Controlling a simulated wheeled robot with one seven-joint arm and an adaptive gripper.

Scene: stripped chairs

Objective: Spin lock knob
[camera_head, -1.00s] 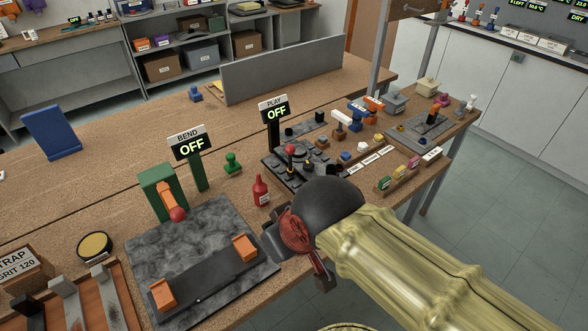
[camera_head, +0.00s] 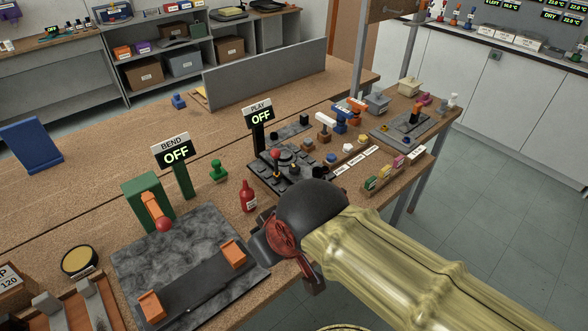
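I cannot tell which part is the lock knob, and my arm covers the fixture's near right side. My gripper (camera_head: 283,245) is at the near edge of the bench, in front of the fixture and to the right of the grey marbled slab. A dark dome-shaped wrist and a red part show there. The fingertips are not clearly visible, and I see nothing held.
A "BEND OFF" sign (camera_head: 172,152) and a green stand with a red-ended orange lever (camera_head: 155,208) are at left. A red bottle (camera_head: 248,196) stands close to my gripper. Small tools crowd the bench's right end. The bench behind the signs is mostly clear.

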